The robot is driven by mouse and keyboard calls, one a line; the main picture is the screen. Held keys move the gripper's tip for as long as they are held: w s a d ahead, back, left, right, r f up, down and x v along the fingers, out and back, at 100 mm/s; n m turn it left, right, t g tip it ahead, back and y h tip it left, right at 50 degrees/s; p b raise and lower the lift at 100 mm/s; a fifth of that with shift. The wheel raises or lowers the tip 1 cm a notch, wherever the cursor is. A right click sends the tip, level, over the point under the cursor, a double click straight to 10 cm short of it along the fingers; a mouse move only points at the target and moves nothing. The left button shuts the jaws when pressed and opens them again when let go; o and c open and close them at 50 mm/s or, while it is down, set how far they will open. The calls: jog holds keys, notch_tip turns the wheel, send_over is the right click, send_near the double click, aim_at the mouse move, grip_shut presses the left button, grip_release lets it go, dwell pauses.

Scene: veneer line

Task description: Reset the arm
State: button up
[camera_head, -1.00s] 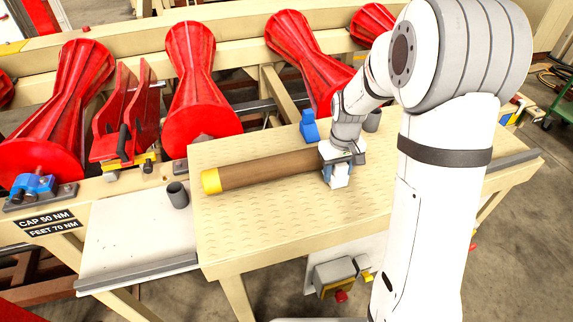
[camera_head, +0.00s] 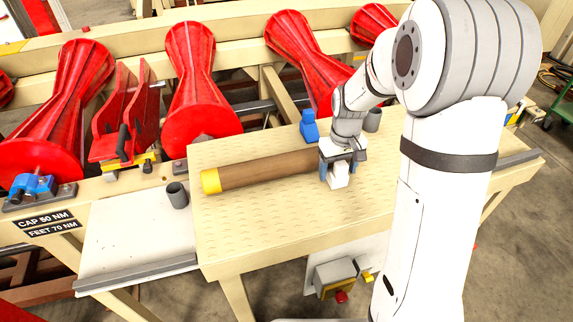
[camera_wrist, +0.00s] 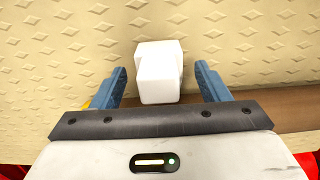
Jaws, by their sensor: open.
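My arm reaches in from the right in the head view. My gripper (camera_head: 338,174) hangs over the tan patterned bench top (camera_head: 300,222), fingers downward. In the wrist view its two blue fingers (camera_wrist: 160,86) stand wide apart. A white block (camera_wrist: 158,72) shows between and beyond the fingers, with a gap on both sides. The same white block shows below the gripper in the head view (camera_head: 339,183). Whether the block touches the bench is hard to tell.
A brown roller with a yellow end (camera_head: 265,170) lies on the bench, its right end hidden behind my gripper. A blue block (camera_head: 309,127) and a grey cup (camera_head: 372,120) stand at the back. Another grey cup (camera_head: 177,195) stands left. Red rollers (camera_head: 195,80) line the back. The bench front is clear.

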notch_tip(320, 180, up, 6)
jog(key=shift+r+b, duration=0.15)
jog(key=shift+b, duration=0.35)
jog(key=shift+s+r, duration=0.2)
jog(key=shift+r, duration=0.2)
jog(key=s+d+r+m+t, duration=0.1)
jog(key=s+r, duration=0.2)
jog(key=s, duration=0.7)
jog(key=s+d+r+m+t, duration=0.1)
jog(key=s+r+m+t, duration=0.1)
jog(key=s, duration=0.9)
jog(key=shift+s+r+m, duration=0.25)
jog(key=shift+r+m, duration=0.05)
jog(key=shift+r, duration=0.2)
